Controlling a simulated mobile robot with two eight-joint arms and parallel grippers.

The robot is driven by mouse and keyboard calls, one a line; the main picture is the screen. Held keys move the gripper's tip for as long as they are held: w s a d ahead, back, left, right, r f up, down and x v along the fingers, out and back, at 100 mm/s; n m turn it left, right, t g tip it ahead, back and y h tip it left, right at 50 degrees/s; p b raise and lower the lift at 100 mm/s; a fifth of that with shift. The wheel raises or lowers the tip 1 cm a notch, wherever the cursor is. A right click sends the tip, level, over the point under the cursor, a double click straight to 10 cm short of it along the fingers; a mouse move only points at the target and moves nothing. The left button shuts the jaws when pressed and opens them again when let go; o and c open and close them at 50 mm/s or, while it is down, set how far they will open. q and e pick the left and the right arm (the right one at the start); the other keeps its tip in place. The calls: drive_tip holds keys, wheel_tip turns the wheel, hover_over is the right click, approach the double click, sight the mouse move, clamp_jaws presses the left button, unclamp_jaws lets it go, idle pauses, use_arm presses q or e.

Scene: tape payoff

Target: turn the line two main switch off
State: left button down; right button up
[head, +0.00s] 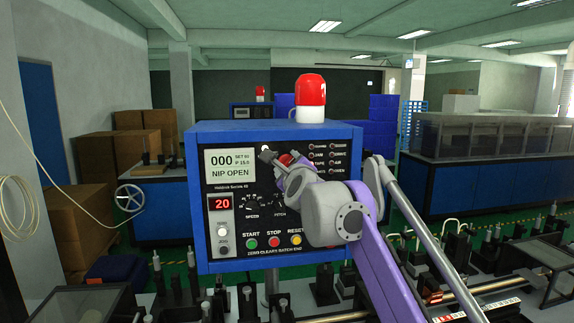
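A blue control box (345,133) with a dark front panel stands in front of me, with a red beacon (310,90) on top. Its display (231,164) reads "000" and "NIP OPEN". My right gripper (268,154) is in front of the upper middle of the panel, its arm coming in from the lower right. A red part (287,158) shows just behind it, mostly covered; I cannot tell whether this is the main switch or whether the gripper touches it. The finger gap is not clear. My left gripper is out of view.
Below the display are a red "20" readout (222,203), a toggle, two knobs and green, red and yellow buttons (274,242). A handwheel (130,198) is at left. Machine fixtures crowd the bench below. A second box with a beacon (260,93) stands farther back.

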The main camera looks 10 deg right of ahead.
drive_tip(key=c, duration=0.7)
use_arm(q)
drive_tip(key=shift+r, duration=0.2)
use_arm(e)
drive_tip(key=shift+r+n, duration=0.1)
drive_tip(key=shift+n, duration=0.2)
drive_tip(key=n+p, duration=0.1)
drive_tip(key=n, duration=0.1)
drive_tip(key=shift+n, duration=0.3)
drive_tip(key=n, duration=0.2)
drive_tip(key=shift+n, duration=0.3)
drive_tip(key=n, duration=0.5)
drive_tip(key=shift+f+n, duration=0.3)
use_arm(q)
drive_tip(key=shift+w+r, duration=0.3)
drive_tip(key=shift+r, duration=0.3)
use_arm(e)
drive_tip(key=n, duration=0.6)
drive_tip(key=shift+f, duration=0.15)
drive_tip(key=shift+n, duration=0.4)
